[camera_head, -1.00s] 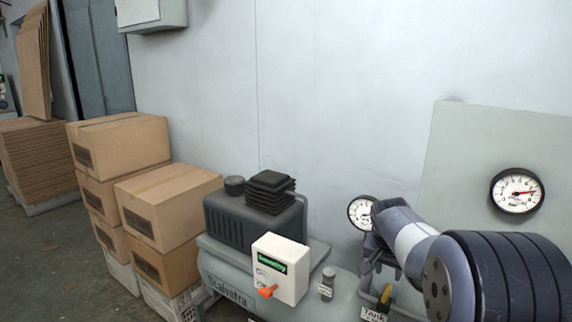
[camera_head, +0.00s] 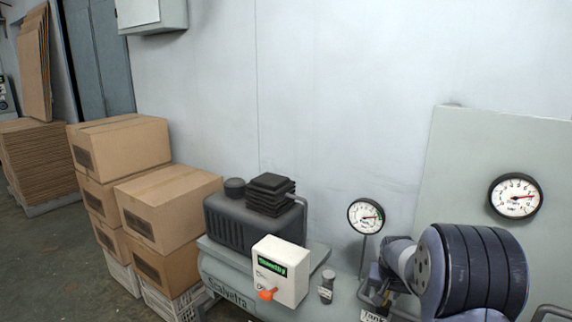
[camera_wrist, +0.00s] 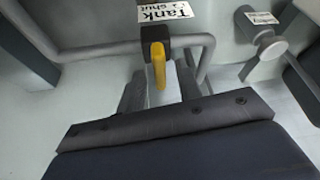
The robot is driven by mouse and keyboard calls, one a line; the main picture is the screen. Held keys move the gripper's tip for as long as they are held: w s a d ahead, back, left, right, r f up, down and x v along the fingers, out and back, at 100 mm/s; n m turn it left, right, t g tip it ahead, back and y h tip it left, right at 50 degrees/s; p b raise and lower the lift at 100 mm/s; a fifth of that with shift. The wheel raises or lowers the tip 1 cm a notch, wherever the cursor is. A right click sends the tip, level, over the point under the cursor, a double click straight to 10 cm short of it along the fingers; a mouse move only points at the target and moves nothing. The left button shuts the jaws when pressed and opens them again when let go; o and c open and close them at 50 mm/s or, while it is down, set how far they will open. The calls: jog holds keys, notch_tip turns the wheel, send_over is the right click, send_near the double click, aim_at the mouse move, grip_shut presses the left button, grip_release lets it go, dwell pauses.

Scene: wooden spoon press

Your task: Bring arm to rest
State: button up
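My gripper (camera_wrist: 161,92) shows in the wrist view as two grey fingers standing apart beyond its dark body, with nothing held between them. A yellow valve handle (camera_wrist: 158,62) on a dark valve body appears between and just beyond the fingertips; I cannot tell the exact gap. A "Tank" label (camera_wrist: 163,13) is above it. In the head view my arm is folded at the lower right, over the right end of the grey compressor tank (camera_head: 222,275), and mostly hides the gripper.
A white control box (camera_head: 281,270) with a green display and orange switch sits on the tank. A small gauge (camera_head: 365,216) stands behind it, and a larger gauge (camera_head: 515,196) is on the wall panel (camera_head: 460,150). Cartons (camera_head: 165,205) are stacked left. The floor (camera_head: 50,260) further left is clear.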

jog(key=shift+d+n+y, duration=0.1)
jog(key=shift+n+y, duration=0.4)
jog(key=shift+n, duration=0.75)
jog(key=shift+d+n+y, duration=0.1)
jog(key=shift+n+y, duration=0.4)
jog(key=shift+n, duration=0.75)
jog(key=shift+a, duration=0.1)
